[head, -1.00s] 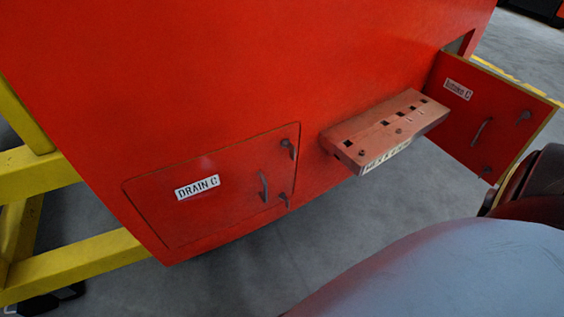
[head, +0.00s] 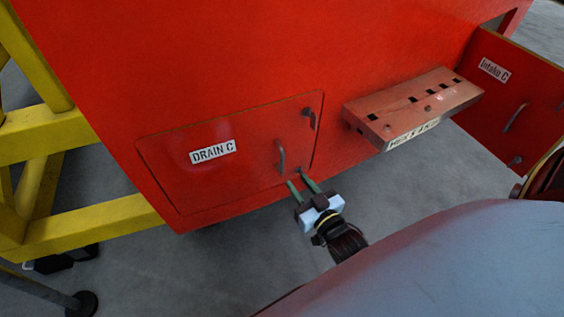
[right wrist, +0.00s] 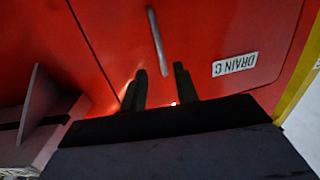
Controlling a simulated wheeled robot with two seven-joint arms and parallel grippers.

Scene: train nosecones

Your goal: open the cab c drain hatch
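The red drain hatch (head: 235,165), labelled DRAIN C, is shut flush in the red cab side. It has a grey bar handle (head: 281,157), an upper latch (head: 309,118) and a lower latch (head: 299,171) near its right edge. My right gripper (head: 297,179) is open and empty, its two green fingers pointing at the hatch's lower right corner, just below the handle and beside the lower latch. I cannot tell whether they touch. In the right wrist view the handle (right wrist: 157,42) shows beyond the parted fingers (right wrist: 158,72), and the DRAIN C label (right wrist: 235,64) lies to the right. My left gripper is out of view.
A red perforated step (head: 420,105) juts out right of the hatch. The Intake C door (head: 510,100) stands open farther right. A yellow frame (head: 90,230) stands at left. Grey floor (head: 240,260) lies clear below the hatch.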

